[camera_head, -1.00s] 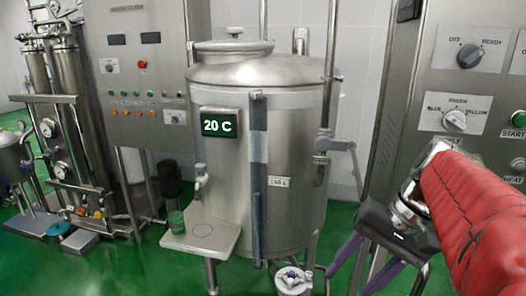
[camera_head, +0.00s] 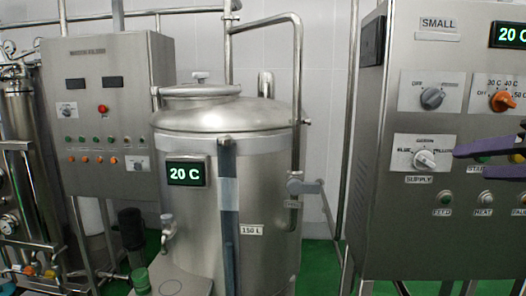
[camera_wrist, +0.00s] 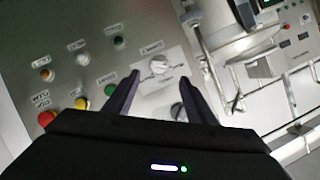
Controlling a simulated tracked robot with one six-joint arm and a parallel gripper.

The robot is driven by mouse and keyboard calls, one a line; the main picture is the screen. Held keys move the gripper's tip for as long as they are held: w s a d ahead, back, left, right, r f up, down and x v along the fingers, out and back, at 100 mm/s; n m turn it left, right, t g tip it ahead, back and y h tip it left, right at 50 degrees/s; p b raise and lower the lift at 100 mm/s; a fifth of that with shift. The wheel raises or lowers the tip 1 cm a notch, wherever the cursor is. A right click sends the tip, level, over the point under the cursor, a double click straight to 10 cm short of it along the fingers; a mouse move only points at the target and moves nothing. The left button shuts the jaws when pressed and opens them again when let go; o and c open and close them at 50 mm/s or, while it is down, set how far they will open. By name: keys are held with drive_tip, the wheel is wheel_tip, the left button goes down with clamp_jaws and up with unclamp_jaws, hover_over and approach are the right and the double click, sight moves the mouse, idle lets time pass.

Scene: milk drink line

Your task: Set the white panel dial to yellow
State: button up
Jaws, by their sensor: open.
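The white dial (camera_head: 424,160) sits on a white plate marked BLUE, GREEN and YELLOW, above a SUPPLY label, on the steel panel at the right of the head view. I cannot read for certain which colour it points to. My gripper (camera_head: 488,146) enters from the right edge, with a purple finger just right of the dial plate. In the wrist view my gripper (camera_wrist: 170,72) is open and empty, its two dark fingers spread toward the panel. A white dial (camera_wrist: 159,66) shows between the fingertips, apart from both. A second dial (camera_wrist: 178,112) is partly hidden by the right finger.
A grey dial (camera_head: 432,98) and an orange dial (camera_head: 502,101) are above the white one. Several buttons (camera_head: 486,198) line the panel below. A red stop button (camera_wrist: 46,118) shows in the wrist view. The steel tank (camera_head: 240,190) stands left of the panel.

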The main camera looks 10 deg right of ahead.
sight(428, 162)
drive_tip(key=shift+s+d+r, duration=0.15)
drive_tip(key=shift+r, duration=0.2)
drive_tip(key=x, duration=1.4)
idle(0.3)
drive_tip(key=c, duration=0.9)
drive_tip(key=shift+s, duration=0.1)
